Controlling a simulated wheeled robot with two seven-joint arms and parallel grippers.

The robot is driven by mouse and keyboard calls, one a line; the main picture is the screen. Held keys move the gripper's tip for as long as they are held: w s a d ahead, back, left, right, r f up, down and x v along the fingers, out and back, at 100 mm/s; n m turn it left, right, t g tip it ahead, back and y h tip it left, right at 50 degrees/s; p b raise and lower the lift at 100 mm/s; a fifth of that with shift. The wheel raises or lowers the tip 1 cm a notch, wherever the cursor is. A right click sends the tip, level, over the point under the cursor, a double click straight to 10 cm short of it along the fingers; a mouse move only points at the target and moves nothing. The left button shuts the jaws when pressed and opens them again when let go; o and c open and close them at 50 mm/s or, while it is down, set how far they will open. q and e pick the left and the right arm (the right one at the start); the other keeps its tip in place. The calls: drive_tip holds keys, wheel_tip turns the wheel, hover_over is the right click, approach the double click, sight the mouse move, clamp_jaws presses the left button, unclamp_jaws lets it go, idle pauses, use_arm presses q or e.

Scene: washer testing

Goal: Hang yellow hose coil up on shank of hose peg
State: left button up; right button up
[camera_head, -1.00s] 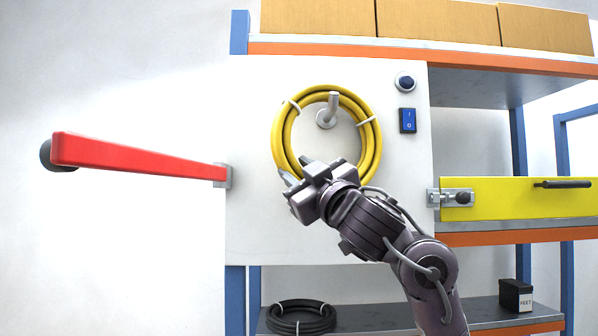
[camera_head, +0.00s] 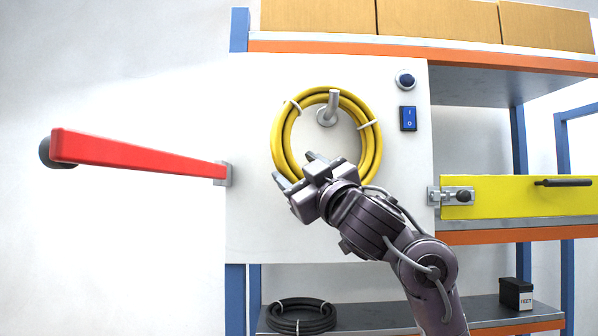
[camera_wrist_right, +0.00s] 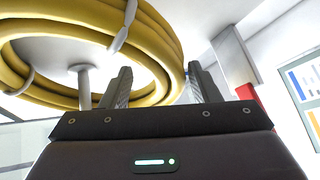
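The yellow hose coil (camera_head: 375,150) is upright against the white panel, with pale ties around it. The hose peg (camera_head: 328,112) is inside the ring near its top, and its upturned tip overlaps the coil's upper band. I cannot tell whether the coil rests on the shank. My right gripper (camera_head: 300,168) is at the coil's lower left, its fingers spread. The right wrist view shows the two fingers (camera_wrist_right: 162,88) apart, with the coil (camera_wrist_right: 165,40) behind and above them and the peg (camera_wrist_right: 84,85) inside the ring. My left gripper is not in view.
A red bar (camera_head: 140,155) reaches across the left side to the panel. A blue switch (camera_head: 408,120) and a round knob (camera_head: 405,81) are right of the coil. A yellow drawer (camera_head: 520,198) is further right. A black hose coil (camera_head: 300,318) lies on the lower shelf.

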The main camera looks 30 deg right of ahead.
drive_tip(key=shift+f, duration=0.1)
drive_tip(key=shift+s+f, duration=0.2)
drive_tip(key=shift+s, duration=0.1)
drive_tip(key=b+v, duration=0.3)
drive_tip(key=v, duration=0.4)
drive_tip(key=shift+r, duration=0.1)
